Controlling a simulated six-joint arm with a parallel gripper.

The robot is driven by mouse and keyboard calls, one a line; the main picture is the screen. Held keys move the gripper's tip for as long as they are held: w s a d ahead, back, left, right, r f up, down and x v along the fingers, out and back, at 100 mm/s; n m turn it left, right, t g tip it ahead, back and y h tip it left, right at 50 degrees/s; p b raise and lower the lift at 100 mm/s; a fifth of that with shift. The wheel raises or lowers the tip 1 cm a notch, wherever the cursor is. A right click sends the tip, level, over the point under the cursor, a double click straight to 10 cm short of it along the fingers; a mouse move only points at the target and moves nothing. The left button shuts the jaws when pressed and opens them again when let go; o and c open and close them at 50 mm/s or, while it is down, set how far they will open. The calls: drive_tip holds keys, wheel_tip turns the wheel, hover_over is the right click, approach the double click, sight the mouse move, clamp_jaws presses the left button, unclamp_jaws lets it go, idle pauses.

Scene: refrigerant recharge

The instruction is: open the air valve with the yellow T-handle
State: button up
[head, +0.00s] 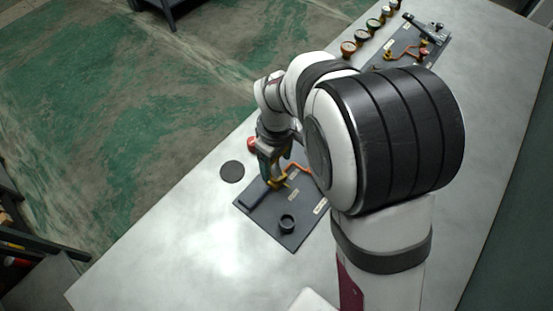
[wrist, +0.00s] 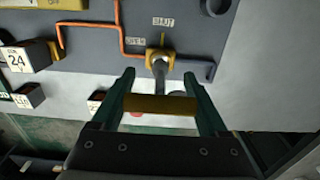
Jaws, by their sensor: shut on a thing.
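The yellow T-handle (wrist: 160,104) lies crosswise between the two green fingers of my gripper (wrist: 159,76) in the wrist view. My gripper is shut on it, with a finger at each end of the bar. A grey stem (wrist: 160,74) runs from the handle to the brass-yellow valve body (wrist: 153,57) on the dark panel (wrist: 190,30). In the head view my gripper (head: 270,160) is at the panel (head: 259,222), just above the yellow valve (head: 277,184). My arm hides part of the panel there.
An orange pipe (wrist: 119,30) runs over the panel beside the valve. Blocks with white number labels (wrist: 17,59) stand at left. A black ring (head: 287,223) sits on the panel. A black disc (head: 232,171) lies on the table. A second panel (head: 408,48) and several gauges are farther back.

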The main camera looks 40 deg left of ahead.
drive_tip(key=shift+f, duration=1.1)
